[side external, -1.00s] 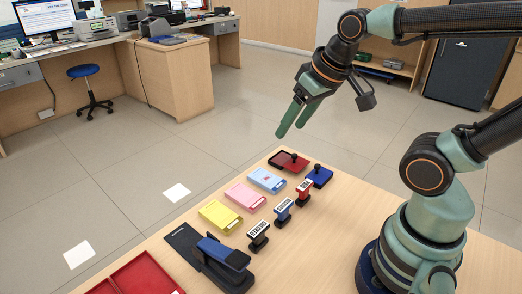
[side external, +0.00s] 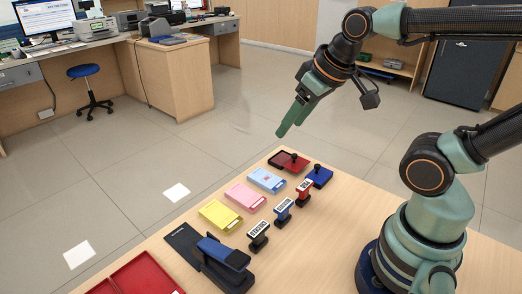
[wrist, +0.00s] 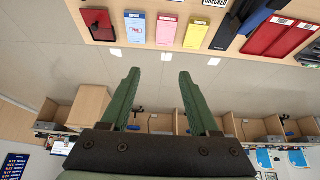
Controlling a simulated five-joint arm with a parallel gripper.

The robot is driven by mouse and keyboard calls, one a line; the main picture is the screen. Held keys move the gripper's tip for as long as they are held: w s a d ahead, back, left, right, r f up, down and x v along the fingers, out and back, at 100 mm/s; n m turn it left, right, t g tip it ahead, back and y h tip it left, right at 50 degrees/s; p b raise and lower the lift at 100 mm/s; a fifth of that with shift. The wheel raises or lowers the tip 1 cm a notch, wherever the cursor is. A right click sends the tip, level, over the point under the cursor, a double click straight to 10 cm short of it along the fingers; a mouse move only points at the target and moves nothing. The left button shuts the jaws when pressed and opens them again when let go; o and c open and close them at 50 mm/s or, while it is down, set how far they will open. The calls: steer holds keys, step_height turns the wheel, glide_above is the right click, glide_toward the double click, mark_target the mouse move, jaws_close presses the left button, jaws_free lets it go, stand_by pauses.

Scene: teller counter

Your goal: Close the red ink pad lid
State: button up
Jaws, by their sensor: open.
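The red ink pad (side external: 289,161) lies at the far end of the counter. Its tray looks dark red on the left, with a red part and a black knob towards the right; the exact lid position is too small to tell. It also shows at the top left of the wrist view (wrist: 97,22). My gripper (side external: 286,128) is in the air above and beyond the pad's far edge, not touching it. In the wrist view its two green fingers (wrist: 158,78) are apart with nothing between them.
Blue (side external: 267,180), pink (side external: 245,197) and yellow (side external: 220,216) pads, several stamps (side external: 283,210), a stapler (side external: 222,262) and a red tray (side external: 140,277) lie nearer. The right counter is clear.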

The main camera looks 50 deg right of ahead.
steer(key=shift+c, duration=0.3)
steer(key=m+g, duration=0.6)
steer(key=m, duration=0.3)
glide_above(294, 154)
step_height(294, 154, down, 10)
step_height(294, 154, down, 12)
steer(key=shift+s+r, duration=0.1)
steer(key=shift+r, duration=0.15)
jaws_close()
steer(key=shift+r, duration=0.1)
